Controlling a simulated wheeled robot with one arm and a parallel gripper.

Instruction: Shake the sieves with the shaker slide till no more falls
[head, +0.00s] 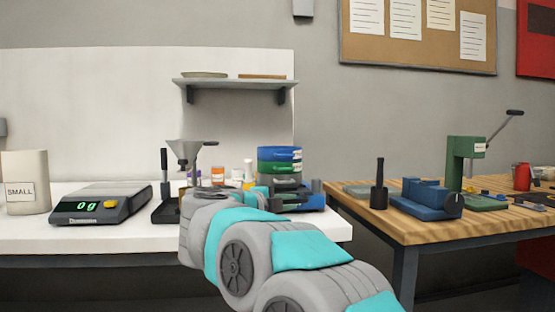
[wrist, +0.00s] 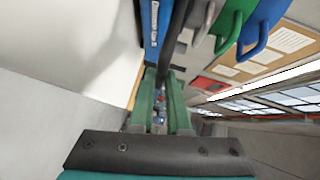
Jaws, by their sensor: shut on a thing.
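The sieve stack stands on the white bench in the head view, with a blue sieve (head: 281,154) on top, a green sieve (head: 279,168) below it and darker grey parts under that. Beneath is the blue shaker base (head: 312,202), partly hidden by my arm. In the wrist view, turned sideways, my gripper (wrist: 163,80) has its green fingers closed around a dark bar (wrist: 173,45) beside the blue labelled side of the shaker (wrist: 149,30). The bar looks like the slide's handle. Green (wrist: 228,30) and blue (wrist: 262,35) sieve handles show beyond. The sieves' contents are hidden.
A scale (head: 100,204) reading 0 g and a beaker marked SMALL (head: 25,182) stand at left. A funnel stand (head: 168,190) and small jars (head: 218,175) are left of the sieves. A wooden table (head: 385,225) with tools is at right, beyond a gap.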

